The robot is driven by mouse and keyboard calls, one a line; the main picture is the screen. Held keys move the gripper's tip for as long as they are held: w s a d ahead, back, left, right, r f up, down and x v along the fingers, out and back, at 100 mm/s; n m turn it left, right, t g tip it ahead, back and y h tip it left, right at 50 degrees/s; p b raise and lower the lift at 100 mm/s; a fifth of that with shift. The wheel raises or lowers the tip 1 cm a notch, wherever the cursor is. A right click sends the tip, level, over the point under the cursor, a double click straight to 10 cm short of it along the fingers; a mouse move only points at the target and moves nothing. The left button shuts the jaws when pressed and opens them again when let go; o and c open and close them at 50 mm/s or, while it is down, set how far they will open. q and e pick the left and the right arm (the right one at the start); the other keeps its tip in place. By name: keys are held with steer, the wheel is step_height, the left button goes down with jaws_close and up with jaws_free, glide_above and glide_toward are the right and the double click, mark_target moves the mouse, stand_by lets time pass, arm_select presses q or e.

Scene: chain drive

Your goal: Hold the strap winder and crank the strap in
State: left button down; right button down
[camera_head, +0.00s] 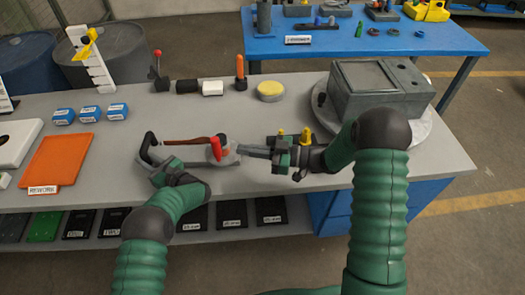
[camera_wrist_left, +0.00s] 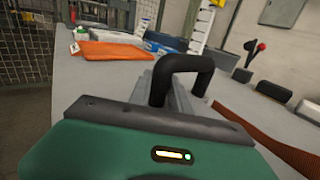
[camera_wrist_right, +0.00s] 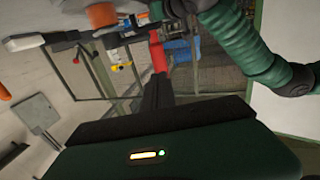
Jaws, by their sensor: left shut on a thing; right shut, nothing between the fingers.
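The strap winder (camera_head: 228,157) is a grey device with a black loop handle (camera_head: 149,146) at its left end, lying over the grey bench. The handle also shows in the left wrist view (camera_wrist_left: 182,68). A reddish-brown strap (camera_head: 186,141) runs along its far side, and shows at the right of the left wrist view (camera_wrist_left: 295,155). A red crank knob (camera_head: 216,148) stands near its right end; a red upright part shows in the right wrist view (camera_wrist_right: 158,55). My left gripper (camera_head: 158,166) is shut on the handle. My right gripper (camera_head: 250,151) is shut and empty, its fingertips close to the winder's right end; contact is unclear.
An orange mat (camera_head: 58,160) and several blue blocks lie at the left. A black block, a white block (camera_head: 212,88) and a yellow-topped disc (camera_head: 270,90) stand behind. A grey machine (camera_head: 382,90) fills the back right. The bench front is partly clear.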

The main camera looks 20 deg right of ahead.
mark_target(219, 148)
steer(key=shift+x, duration=2.4)
steer(key=shift+a, duration=0.1)
steer(key=shift+a+r+m+t+h, duration=0.1)
steer(key=shift+a+m+t+h, duration=0.85)
steer(key=shift+t, duration=0.25)
steer(key=w+a+m+t+h, duration=0.4)
steer(key=w+a, duration=0.4)
steer(key=w, duration=0.2)
steer(key=shift+w+a+h, duration=0.35)
steer(key=shift+a+h, duration=0.05)
steer(key=shift+h, duration=0.35)
steer(key=shift+m, duration=0.25)
steer(key=shift+d, duration=0.1)
